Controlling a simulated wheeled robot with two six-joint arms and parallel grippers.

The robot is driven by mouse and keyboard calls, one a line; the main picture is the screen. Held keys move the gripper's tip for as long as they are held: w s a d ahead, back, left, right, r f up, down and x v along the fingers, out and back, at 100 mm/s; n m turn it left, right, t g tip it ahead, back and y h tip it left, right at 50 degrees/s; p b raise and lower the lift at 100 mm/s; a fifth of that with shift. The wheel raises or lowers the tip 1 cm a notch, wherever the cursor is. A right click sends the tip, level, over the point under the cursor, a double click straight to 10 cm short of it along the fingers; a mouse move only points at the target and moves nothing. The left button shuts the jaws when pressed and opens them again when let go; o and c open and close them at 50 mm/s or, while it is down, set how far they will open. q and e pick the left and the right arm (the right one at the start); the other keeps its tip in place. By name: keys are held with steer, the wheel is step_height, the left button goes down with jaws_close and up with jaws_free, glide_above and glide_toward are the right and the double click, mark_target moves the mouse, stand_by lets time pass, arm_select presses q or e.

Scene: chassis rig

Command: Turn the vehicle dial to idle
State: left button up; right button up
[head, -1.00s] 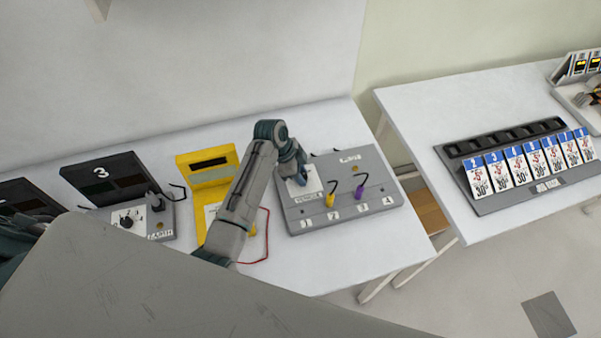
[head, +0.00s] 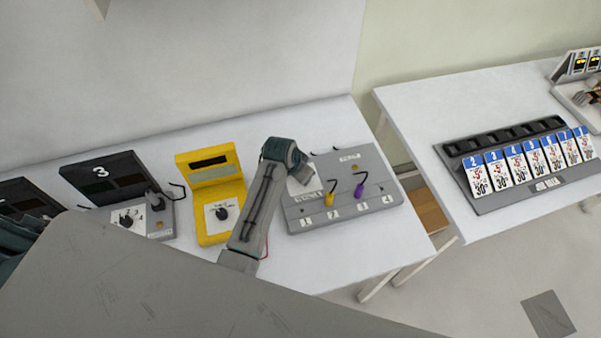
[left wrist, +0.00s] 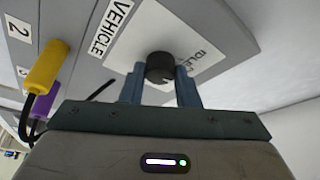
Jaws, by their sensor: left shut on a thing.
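The vehicle dial (left wrist: 160,68) is a round black knob on a white plate (left wrist: 190,40) beside the "VEHICLE" label. Part of the word "IDLE" shows on the plate, close to one finger. My left gripper (left wrist: 159,82) is shut on the dial, with one finger on each side of it. Which mark the dial points to cannot be made out. In the head view my left wrist and forearm hide the dial and fingers; only part of the white plate (head: 302,184) shows on the grey panel (head: 372,180). My right gripper is not in view.
Yellow (head: 330,196) and purple (head: 360,188) plugs with black leads stand on the panel, right of my arm. A yellow meter (head: 208,165) with its own knob is close on the left. A dark unit marked 3 (head: 105,178) stands farther left. A second table holds price cards (head: 515,165).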

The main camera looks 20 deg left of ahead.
arm_select(q)
steer(key=n+y, duration=0.1)
steer(key=n, duration=0.4)
steer(key=shift+d+t+y, duration=0.2)
steer(key=shift+t+y, duration=0.1)
steer(key=shift+y, duration=0.1)
steer(key=shift+n+y, duration=0.4)
steer(key=shift+n, duration=0.5)
steer(key=o, duration=1)
steer(key=shift+c, duration=0.2)
